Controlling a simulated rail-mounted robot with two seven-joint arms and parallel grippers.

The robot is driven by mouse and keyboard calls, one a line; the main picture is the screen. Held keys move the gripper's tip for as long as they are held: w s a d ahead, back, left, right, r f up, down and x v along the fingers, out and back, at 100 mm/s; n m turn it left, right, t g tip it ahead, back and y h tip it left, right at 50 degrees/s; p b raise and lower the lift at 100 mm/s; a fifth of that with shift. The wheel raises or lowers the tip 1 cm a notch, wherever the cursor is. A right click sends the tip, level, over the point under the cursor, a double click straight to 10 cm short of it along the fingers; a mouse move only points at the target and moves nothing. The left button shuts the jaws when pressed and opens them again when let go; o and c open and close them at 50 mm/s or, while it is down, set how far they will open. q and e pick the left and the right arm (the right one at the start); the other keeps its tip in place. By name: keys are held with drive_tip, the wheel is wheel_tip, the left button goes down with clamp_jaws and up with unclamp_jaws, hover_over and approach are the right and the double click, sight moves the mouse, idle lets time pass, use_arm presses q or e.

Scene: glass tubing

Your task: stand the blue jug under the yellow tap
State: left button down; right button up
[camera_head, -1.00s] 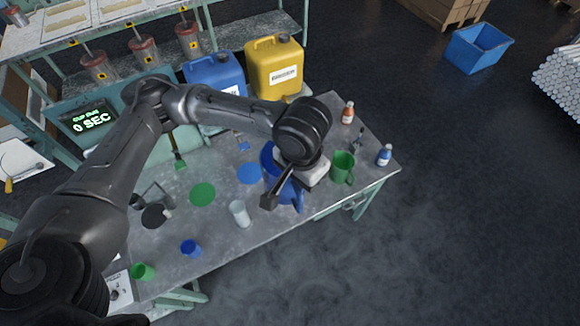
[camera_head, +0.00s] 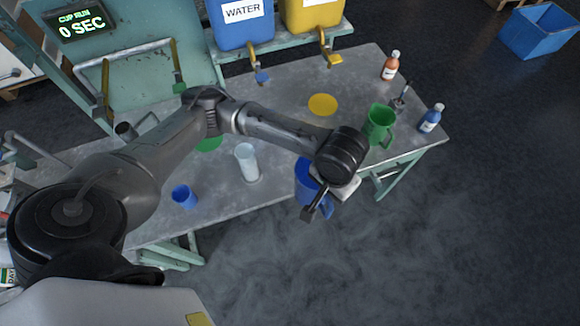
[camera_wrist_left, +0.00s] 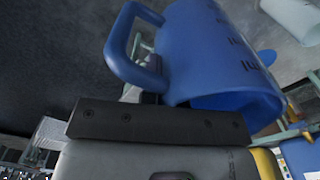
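The blue jug (camera_head: 304,180) is in my left gripper (camera_head: 318,208) at the front edge of the table, partly hidden by my wrist. In the left wrist view, the jug (camera_wrist_left: 215,50) fills the upper middle, with its handle (camera_wrist_left: 125,45) to the left and dark markings on its wall. The yellow tap (camera_head: 331,57) hangs from the yellow container (camera_head: 313,14) at the back. A yellow disc (camera_head: 322,104) lies on the table in front of it. My right gripper is not in view.
A green jug (camera_head: 379,124), an orange bottle (camera_head: 390,66) and a blue bottle (camera_head: 431,118) stand at the right. The blue tap (camera_head: 262,77) is left of the yellow one.

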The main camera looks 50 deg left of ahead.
use_arm(q)
drive_tip(key=w+f+n+b, duration=0.1)
drive_tip(key=w+f+b, duration=0.3)
drive_tip(key=f, duration=0.4)
drive_tip(key=w+a+p, duration=0.1)
drive_tip(key=w+a, duration=0.6)
drive_tip(key=w, duration=0.1)
drive_tip(key=shift+m, duration=0.5)
drive_tip(key=shift+s+a+f+b, duration=0.2)
drive_tip(key=shift+a+f+b, duration=0.25)
drive_tip(key=shift+a+f, duration=1.5)
drive_tip(key=shift+s+a+f+b, duration=0.15)
drive_tip(key=shift+a+f+b, duration=0.35)
drive_tip(key=shift+a+f, duration=1.5)
drive_tip(key=shift+s+a+f+b, duration=0.2)
drive_tip(key=shift+a+f+b, duration=0.25)
drive_tip(key=shift+a+f, duration=1.5)
drive_tip(key=shift+d+f, duration=0.1)
drive_tip(key=shift+d, duration=0.1)
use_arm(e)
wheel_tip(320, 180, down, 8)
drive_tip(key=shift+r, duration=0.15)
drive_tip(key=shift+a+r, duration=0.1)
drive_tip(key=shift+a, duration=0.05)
use_arm(q)
drive_tip(key=c, duration=1.4)
unclamp_jaws()
drive_tip(key=shift+f, duration=0.15)
drive_tip(key=shift+o, duration=0.2)
